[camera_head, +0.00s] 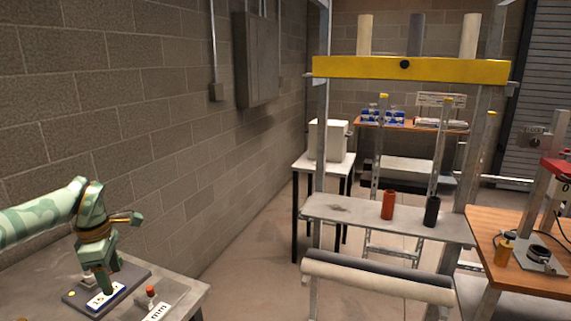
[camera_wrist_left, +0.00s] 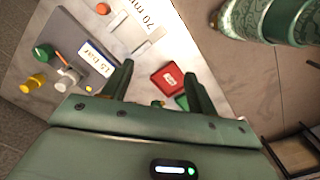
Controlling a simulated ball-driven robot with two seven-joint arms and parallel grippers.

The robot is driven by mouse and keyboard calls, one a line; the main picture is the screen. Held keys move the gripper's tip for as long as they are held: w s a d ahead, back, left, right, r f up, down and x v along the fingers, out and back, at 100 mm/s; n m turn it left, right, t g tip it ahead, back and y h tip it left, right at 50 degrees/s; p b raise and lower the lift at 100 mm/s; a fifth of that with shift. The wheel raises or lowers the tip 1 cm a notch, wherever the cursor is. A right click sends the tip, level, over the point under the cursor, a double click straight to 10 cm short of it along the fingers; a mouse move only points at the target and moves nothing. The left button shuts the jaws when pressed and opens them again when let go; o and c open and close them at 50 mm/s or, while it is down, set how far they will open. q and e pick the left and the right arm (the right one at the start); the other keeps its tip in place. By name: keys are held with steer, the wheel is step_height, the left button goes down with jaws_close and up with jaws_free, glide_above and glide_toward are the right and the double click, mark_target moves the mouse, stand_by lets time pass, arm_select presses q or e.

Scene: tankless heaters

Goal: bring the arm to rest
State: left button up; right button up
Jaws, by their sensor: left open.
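My left gripper (camera_head: 110,262) is green and hangs over the grey workbench (camera_head: 190,290) at the lower left of the head view. In the left wrist view, my left gripper (camera_wrist_left: 158,72) has its two fingers spread apart, with nothing held between them. A red block (camera_wrist_left: 168,80) shows between and beyond the fingers, and a green piece (camera_wrist_left: 182,101) lies partly hidden by the right finger. Whether the fingers touch anything cannot be told. My right gripper is in neither view.
A dark plate (camera_head: 72,298) with a "1.5 bar" label (camera_wrist_left: 97,60) lies on the bench. A small orange-topped piece (camera_head: 151,291) stands near the bench's right edge. A yellow-beamed press frame (camera_head: 410,69) stands to the right. Floor between bench and frame is clear.

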arm_select(q)
steer(key=w+d+f+n+t+h, duration=0.1)
steer(key=d+f+n+h, duration=0.35)
steer(key=d+f, duration=0.5)
steer(key=w+d+f+n+t+h, duration=0.25)
steer(key=d+f+h, duration=0.35)
steer(key=d, duration=0.6)
steer(key=s+d+f+n+t, duration=0.2)
steer(key=f+n, duration=0.4)
steer(key=s+d+f+n+t, duration=0.2)
steer(key=f+n, duration=0.3)
steer(key=f, duration=0.1)
steer(key=s+a+f+n+y, duration=0.3)
steer(key=s+f+n+y, duration=0.1)
steer(key=s+f+n, duration=0.6)
steer(key=s+a+f+n+y, duration=0.3)
steer(key=s+f+n+y, duration=0.2)
steer(key=s+f+n, duration=0.45)
steer(key=s+f+n+g+y, duration=0.1)
steer(key=s+f+n+g, duration=0.2)
steer(key=s, duration=1.2)
steer(key=s+f+n+g+y+b, duration=0.1)
steer(key=s+f+n+g, duration=0.3)
steer(key=s, duration=1.2)
steer(key=shift+a+f+n, duration=0.45)
steer(key=shift+f+n, duration=0.2)
steer(key=shift+f, duration=0.15)
